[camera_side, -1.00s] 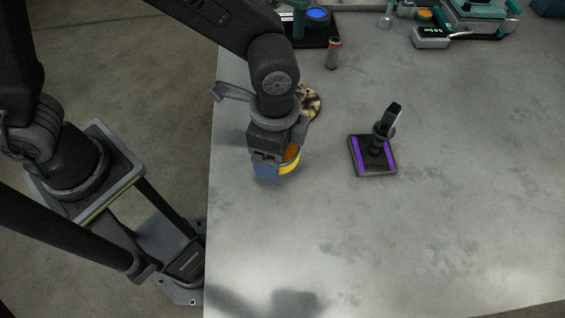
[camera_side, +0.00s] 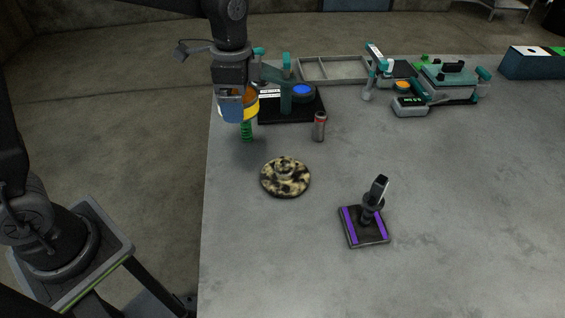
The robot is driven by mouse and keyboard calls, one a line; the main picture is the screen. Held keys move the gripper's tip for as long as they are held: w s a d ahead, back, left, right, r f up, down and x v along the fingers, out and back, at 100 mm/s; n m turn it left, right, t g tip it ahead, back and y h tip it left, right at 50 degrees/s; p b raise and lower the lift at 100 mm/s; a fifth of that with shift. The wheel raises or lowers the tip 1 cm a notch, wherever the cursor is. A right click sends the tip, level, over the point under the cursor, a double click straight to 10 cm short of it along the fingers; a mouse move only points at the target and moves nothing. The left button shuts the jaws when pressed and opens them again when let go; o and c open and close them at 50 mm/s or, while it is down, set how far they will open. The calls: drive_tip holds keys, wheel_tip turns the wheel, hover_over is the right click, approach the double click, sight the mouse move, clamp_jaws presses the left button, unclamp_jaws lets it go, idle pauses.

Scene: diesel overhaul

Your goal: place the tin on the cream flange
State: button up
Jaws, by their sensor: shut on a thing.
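My gripper (camera_side: 238,108) is shut on the tin (camera_side: 252,104), which shows a yellow band and an orange-brown face beside a blue patch at the jaws. The gripper partly hides the tin. It appears raised above the bench near its far left edge. The cream flange (camera_side: 285,178), mottled with dark spots, lies flat on the bench with a raised hub in its middle. The gripper and tin are apart from it, up and to its left in the picture. Nothing rests on the flange.
A green spring (camera_side: 246,132) shows just below the gripper. A black stand with purple strips (camera_side: 350,228) sits right of the flange. The right of the bench (camera_side: 470,210) is clear.

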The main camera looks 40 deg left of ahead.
drive_tip(key=shift+w+a+r, duration=0.3)
drive_tip(key=shift+w+a, duration=0.15)
drive_tip(key=shift+a, duration=0.15)
drive_tip(key=shift+w+d+f, duration=0.1)
drive_tip(key=shift+w, duration=0.05)
hover_over(285, 163)
wheel_tip(285, 163, down, 7)
drive_tip(key=shift+r, duration=0.2)
drive_tip(key=shift+f, duration=2)
drive_tip(key=shift+f, duration=0.15)
drive_tip(key=o, duration=1)
drive_tip(key=shift+c, duration=0.2)
